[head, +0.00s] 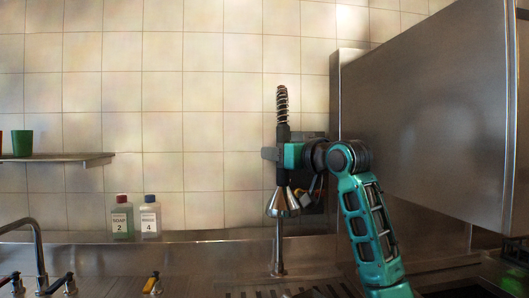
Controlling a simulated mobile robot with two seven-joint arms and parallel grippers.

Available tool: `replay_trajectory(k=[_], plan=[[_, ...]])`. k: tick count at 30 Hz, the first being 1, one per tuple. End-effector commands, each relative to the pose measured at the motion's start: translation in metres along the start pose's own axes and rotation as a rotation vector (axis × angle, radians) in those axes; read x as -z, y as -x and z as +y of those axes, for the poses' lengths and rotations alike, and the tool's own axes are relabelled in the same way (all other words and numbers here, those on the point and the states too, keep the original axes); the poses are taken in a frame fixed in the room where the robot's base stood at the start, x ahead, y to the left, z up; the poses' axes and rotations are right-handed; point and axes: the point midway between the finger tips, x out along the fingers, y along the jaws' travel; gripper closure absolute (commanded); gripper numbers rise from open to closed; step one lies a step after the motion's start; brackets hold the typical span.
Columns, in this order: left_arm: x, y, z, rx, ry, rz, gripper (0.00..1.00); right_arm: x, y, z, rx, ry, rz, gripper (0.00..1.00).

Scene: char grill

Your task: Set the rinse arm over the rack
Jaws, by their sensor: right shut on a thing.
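The rinse arm (282,104) stands upright in the middle of the head view, with a spring coil at its top and a flared metal spray head (282,204) below. My right gripper (278,154) is shut on its dark middle part, between coil and spray head. The gripper and wrist hide part of it. A thin metal post (278,250) rises from the sink ledge below the spray head. I cannot make out the rack for sure; the bottom edge of the view cuts off the sink area. My left gripper is not in view.
A large steel hood (430,110) fills the right side, close beside my right arm. Two labelled bottles, soap (122,217) and another (150,217), stand on the back ledge. A tap (38,245) is at left. A shelf (60,158) holds a green cup (22,143).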

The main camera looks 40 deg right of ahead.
Motion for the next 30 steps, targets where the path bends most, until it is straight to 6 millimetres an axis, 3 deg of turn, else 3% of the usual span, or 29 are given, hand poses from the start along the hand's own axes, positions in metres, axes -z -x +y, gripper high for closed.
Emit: replay_trajectory(k=[10, 26, 27, 30], plan=[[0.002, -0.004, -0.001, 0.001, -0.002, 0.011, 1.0, -0.003, 0.017, 0.024, 0.004, 0.001, -0.008, 1.0], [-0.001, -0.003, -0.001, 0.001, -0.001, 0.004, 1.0, -0.004, 0.019, 0.029, 0.005, 0.001, -0.011, 1.0], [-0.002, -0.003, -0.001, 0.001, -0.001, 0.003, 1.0, -0.004, 0.019, 0.029, 0.005, 0.001, -0.011, 0.62], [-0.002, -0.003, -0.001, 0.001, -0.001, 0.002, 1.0, -0.004, 0.019, 0.029, 0.005, 0.0, -0.009, 0.52]])
